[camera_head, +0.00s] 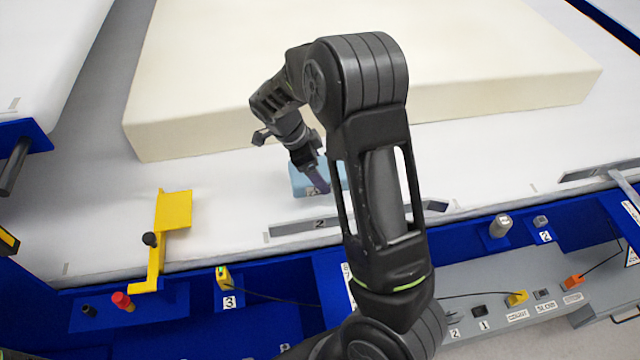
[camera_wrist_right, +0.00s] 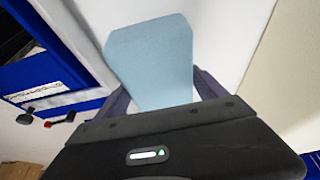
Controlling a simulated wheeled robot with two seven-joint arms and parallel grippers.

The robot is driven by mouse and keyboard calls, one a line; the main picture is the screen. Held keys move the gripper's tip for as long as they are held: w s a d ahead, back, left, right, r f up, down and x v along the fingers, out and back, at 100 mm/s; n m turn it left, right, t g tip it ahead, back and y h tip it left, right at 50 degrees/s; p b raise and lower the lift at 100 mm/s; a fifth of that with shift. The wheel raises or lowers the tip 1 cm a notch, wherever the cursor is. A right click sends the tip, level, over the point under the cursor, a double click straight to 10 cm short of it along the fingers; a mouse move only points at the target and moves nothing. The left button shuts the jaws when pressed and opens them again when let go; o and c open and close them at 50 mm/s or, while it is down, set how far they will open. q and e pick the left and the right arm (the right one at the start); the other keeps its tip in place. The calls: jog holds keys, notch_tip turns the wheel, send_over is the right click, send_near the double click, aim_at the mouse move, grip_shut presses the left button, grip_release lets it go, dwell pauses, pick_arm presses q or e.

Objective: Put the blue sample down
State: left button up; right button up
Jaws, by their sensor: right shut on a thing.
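The blue sample (camera_head: 300,180) is a light blue block in the head view, at the front edge of the white table, partly hidden behind my gripper. My right gripper (camera_head: 318,184) is shut on it. In the right wrist view the blue sample (camera_wrist_right: 152,62) stands out between the two dark fingers of the right gripper (camera_wrist_right: 165,100). I cannot tell whether its underside touches the table. My left gripper is not in view.
A large cream foam slab (camera_head: 240,90) lies behind on the white table (camera_head: 110,225). A yellow bracket (camera_head: 170,215) stands at left. A blue frame with buttons and cables runs along the front.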

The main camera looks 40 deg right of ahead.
pick_arm(q)
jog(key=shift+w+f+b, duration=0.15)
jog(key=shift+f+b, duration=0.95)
jog(key=shift+b, duration=0.2)
pick_arm(e)
jog(key=shift+f, duration=2.4)
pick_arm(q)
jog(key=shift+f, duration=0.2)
pick_arm(e)
jog(key=shift+f, duration=0.2)
jog(key=o, duration=1.3)
jog(key=shift+c, duration=0.2)
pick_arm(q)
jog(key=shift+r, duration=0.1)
pick_arm(e)
jog(key=shift+r, duration=0.1)
